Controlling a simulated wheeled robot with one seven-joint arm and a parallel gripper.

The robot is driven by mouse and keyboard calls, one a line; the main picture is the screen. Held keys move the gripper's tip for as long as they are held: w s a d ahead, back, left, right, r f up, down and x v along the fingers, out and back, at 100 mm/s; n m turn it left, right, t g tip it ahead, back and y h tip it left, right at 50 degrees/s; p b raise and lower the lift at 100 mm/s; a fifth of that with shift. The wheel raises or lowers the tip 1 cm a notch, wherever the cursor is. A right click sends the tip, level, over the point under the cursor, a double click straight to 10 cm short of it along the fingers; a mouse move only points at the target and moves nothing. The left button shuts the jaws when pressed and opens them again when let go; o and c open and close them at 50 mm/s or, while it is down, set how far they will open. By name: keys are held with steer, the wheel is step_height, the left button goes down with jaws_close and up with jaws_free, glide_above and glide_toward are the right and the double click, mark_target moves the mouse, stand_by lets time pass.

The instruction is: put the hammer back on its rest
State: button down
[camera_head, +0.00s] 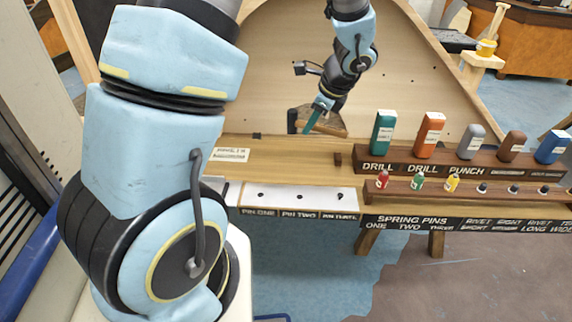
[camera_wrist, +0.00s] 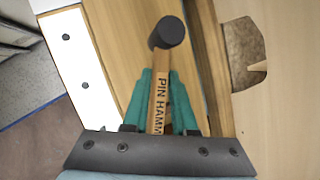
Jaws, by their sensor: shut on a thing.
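The hammer (camera_wrist: 161,95) has a wooden handle lettered "PIN HAMM" and a dark round head. In the wrist view my gripper (camera_wrist: 165,82) is shut on its handle, with a green finger on each side and the head beyond the fingertips. In the head view my gripper (camera_head: 313,116) is above the far part of the bench, in front of the wooden panel; the hammer cannot be made out clearly there. I cannot tell for sure which thing is the hammer's rest.
A rack (camera_head: 400,168) at right holds several coloured bottles, with a row of small pins in front. A white strip (camera_head: 320,197) with holes lies along the bench's front edge. The wooden bench top (camera_head: 285,155) is clear at its middle. An upright curved panel (camera_head: 270,60) stands behind.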

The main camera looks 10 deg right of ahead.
step_height(320, 180, down, 10)
steer(key=shift+w+r, duration=0.1)
steer(key=shift+r, duration=0.1)
stand_by(0.3)
steer(key=shift+f+b, duration=0.15)
steer(key=shift+b, duration=0.25)
steer(key=c, duration=0.7)
jaws_free()
